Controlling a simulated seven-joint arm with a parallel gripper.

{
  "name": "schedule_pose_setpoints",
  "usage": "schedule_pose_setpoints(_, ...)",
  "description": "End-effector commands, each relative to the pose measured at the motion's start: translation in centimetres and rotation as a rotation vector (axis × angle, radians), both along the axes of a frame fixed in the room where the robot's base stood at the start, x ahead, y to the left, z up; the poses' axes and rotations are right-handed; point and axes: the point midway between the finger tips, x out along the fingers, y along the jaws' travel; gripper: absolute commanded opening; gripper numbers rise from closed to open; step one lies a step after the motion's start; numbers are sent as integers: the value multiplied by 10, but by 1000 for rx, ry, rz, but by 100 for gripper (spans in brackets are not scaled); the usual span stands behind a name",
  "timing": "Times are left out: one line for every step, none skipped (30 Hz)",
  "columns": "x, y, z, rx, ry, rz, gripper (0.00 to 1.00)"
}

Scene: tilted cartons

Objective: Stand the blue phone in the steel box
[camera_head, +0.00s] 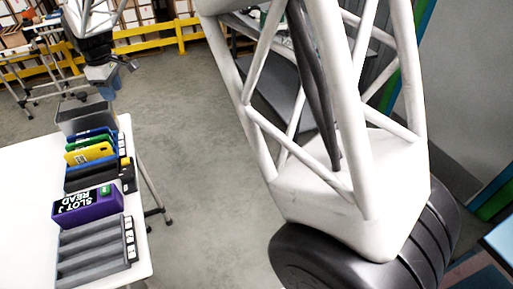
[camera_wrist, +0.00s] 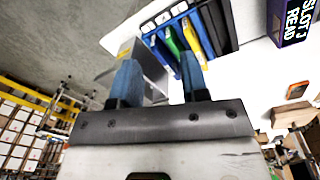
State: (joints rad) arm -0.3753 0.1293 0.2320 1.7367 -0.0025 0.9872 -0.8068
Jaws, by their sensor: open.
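The steel box (camera_head: 84,112) is a grey open container at the far end of the white table. It shows in the wrist view (camera_wrist: 150,72), partly behind my fingers. A blue slab, which looks like the blue phone (camera_head: 93,132), leans in the dark rack beside the box; it also shows in the wrist view (camera_wrist: 161,52). Green (camera_head: 88,143) and yellow (camera_head: 90,154) slabs lean next to it. Another blue piece (camera_wrist: 210,26) shows beyond the yellow one. My gripper (camera_wrist: 157,82) is open, with nothing seen between its fingers. In the head view it hangs above and near the steel box.
The dark rack (camera_head: 98,180) has white labels along one side. A purple box (camera_head: 87,208) with white lettering stands nearer, then an empty grey slotted rack (camera_head: 90,252). A yellow rail (camera_head: 150,38) runs behind.

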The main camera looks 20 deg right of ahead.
Motion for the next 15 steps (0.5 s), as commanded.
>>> schedule_pose_setpoints(-10, -15, 9, 3, -6, -33, 41)
schedule_pose_setpoints(-16, -22, 14, 5, -9, -54, 41)
schedule_pose_setpoints(-24, -32, 18, 8, -12, -81, 41)
schedule_pose_setpoints(-30, -40, 23, 9, -15, -102, 41)
schedule_pose_setpoints(-36, -47, 26, 12, -17, -122, 41)
schedule_pose_setpoints(-45, -56, 32, 14, -21, -150, 41)
schedule_pose_setpoints(-51, -63, 35, 16, -25, -170, 41)
schedule_pose_setpoints(-58, -70, 39, 19, -28, -192, 41)
schedule_pose_setpoints(-67, -80, 44, 22, -32, -219, 41)
schedule_pose_setpoints(-73, -87, 48, 24, -36, -240, 41)
schedule_pose_setpoints(-80, -93, 50, 26, -38, -259, 41)
schedule_pose_setpoints(-89, -102, 54, 29, -42, -288, 41)
schedule_pose_setpoints(-97, -109, 57, 31, -45, -308, 41)
schedule_pose_setpoints(-104, -115, 59, 34, -47, -329, 41)
schedule_pose_setpoints(-113, -124, 61, 37, -50, -355, 41)
